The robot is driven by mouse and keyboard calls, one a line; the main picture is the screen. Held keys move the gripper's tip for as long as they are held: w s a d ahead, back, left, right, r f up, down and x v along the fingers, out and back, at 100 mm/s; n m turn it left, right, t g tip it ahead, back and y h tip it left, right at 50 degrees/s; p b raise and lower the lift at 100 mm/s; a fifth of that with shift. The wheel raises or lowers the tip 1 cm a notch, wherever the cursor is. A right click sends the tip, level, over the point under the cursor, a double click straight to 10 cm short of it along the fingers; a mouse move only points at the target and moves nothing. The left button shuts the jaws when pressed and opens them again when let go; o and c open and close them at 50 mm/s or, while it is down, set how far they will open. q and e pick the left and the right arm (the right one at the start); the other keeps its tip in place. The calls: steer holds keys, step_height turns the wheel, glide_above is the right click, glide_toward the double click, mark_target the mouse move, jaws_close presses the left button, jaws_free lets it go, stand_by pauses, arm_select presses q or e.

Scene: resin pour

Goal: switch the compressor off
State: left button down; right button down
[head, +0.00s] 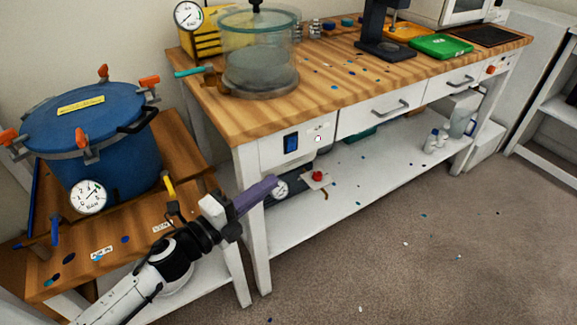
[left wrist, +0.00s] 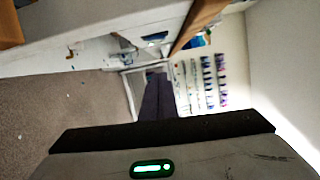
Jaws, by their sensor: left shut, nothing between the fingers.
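A blue rocker switch (head: 291,142) sits on the white front panel of the wooden bench, with a small light (head: 318,139) to its right. On the shelf below is dark equipment with a round gauge (head: 281,188) and a red knob (head: 317,176); I cannot tell for sure whether this is the compressor. My left gripper (head: 271,183) has purple fingers, shut and empty. In the head view its tips appear below the switch, just left of the gauge, partly covering the equipment. The fingers also show in the left wrist view (left wrist: 157,100). My right gripper is out of view.
A blue pressure pot (head: 85,125) with orange-handled clamps and a gauge stands on the low wooden table at left. A clear chamber (head: 260,50) stands on the bench. The bench leg (head: 251,225) is close to my left arm. The carpet at right is mostly clear.

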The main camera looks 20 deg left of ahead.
mark_target(288, 150)
arm_select(q)
steer(key=shift+w+r+m, duration=0.15)
steer(key=shift+r+m, duration=0.15)
steer(key=shift+m, duration=0.2)
steer(key=shift+w+d, duration=0.1)
steer(key=w, duration=1.1)
steer(key=shift+w+d+r, duration=0.2)
steer(key=shift+d+r, duration=0.15)
steer(key=shift+d, duration=0.05)
